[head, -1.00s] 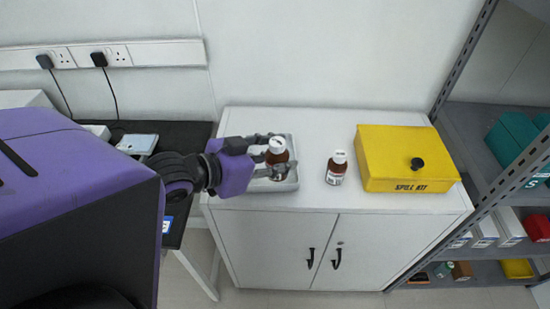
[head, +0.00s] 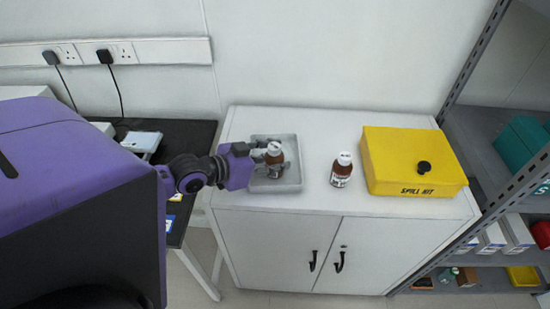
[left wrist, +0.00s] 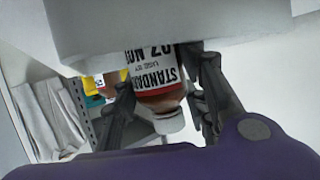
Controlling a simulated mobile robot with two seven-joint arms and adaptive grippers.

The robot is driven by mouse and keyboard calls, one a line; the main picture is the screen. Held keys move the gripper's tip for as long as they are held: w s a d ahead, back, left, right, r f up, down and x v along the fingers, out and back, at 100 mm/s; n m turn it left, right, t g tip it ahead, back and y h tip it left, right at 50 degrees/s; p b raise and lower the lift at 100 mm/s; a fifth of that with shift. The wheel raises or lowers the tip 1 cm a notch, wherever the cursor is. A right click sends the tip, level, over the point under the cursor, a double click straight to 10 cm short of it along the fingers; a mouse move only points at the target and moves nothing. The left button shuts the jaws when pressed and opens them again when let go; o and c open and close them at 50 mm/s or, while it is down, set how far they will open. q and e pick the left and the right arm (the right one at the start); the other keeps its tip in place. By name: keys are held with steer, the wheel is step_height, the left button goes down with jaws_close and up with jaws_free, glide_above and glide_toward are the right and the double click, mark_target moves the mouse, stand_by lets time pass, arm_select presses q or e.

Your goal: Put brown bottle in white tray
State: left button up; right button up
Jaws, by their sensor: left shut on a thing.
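A brown bottle (head: 275,163) with a white cap and a printed label is between the fingers of my left gripper (head: 266,159), which is shut on it. It is upright and low over the white tray (head: 291,185), within its rim. In the left wrist view the bottle (left wrist: 155,88) appears cap down between both fingers, and a pale edge, likely the tray wall, hides its base. I cannot tell whether the base touches the tray floor. A second brown bottle (head: 341,170) stands upright on the cabinet, right of the tray. My right gripper is not in view.
The white cabinet top (head: 320,130) carries the tray, the second bottle and a yellow spill kit box (head: 411,162) on the right. A grey shelf unit (head: 478,125) stands beside it. A dark table (head: 190,137) is at left. The wall is close behind.

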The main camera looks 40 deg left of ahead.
arm_select(q)
steer(key=o, duration=0.8)
steer(key=shift+f, duration=0.15)
steer(key=o, duration=0.5)
steer(key=shift+r, duration=0.25)
steer(key=v, duration=1.2)
